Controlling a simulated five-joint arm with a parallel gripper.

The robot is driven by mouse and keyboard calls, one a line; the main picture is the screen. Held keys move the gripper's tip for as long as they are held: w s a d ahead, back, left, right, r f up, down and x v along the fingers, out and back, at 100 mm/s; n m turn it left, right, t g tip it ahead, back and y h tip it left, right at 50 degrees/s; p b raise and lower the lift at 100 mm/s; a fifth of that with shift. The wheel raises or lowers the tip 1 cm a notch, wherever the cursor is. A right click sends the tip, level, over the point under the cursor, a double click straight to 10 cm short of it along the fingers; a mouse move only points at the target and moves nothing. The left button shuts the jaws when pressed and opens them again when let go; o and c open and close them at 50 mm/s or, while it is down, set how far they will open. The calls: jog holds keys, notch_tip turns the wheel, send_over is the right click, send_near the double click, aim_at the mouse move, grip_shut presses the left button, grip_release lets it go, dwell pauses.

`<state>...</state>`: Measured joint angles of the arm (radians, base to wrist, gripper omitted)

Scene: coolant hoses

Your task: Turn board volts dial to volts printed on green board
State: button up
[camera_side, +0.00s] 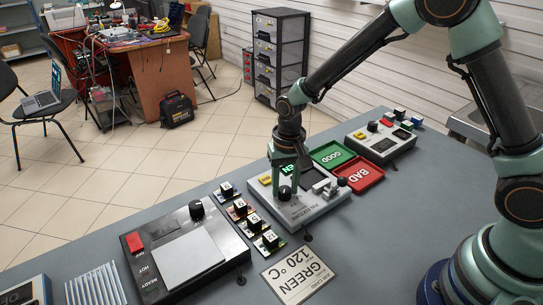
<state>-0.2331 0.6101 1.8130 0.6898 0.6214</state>
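Several small boards with black and white blocks stand in a row left of the tester.
A heater box (155,282) with a black knob and red switch stands at left. A card (298,275) reads "GREEN 120 °C". Green GOOD (323,148) and red BAD (345,183) trays lie behind right. Another grey device (398,147) stands beyond. The front right table is clear.

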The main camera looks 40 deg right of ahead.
aim_at(286, 189)
jog(key=o, duration=0.3)
jog(key=shift+r, duration=0.1)
notch_tip(286, 189, up, 12)
jog(key=shift+s, duration=0.15)
dwell(0.3)
jog(key=s+d+r+n+t, duration=0.4)
jog(key=s+d+r, duration=0.5)
jog(key=s, duration=0.4)
jog(key=shift+d+t, duration=0.45)
jog(key=shift+t, duration=0.15)
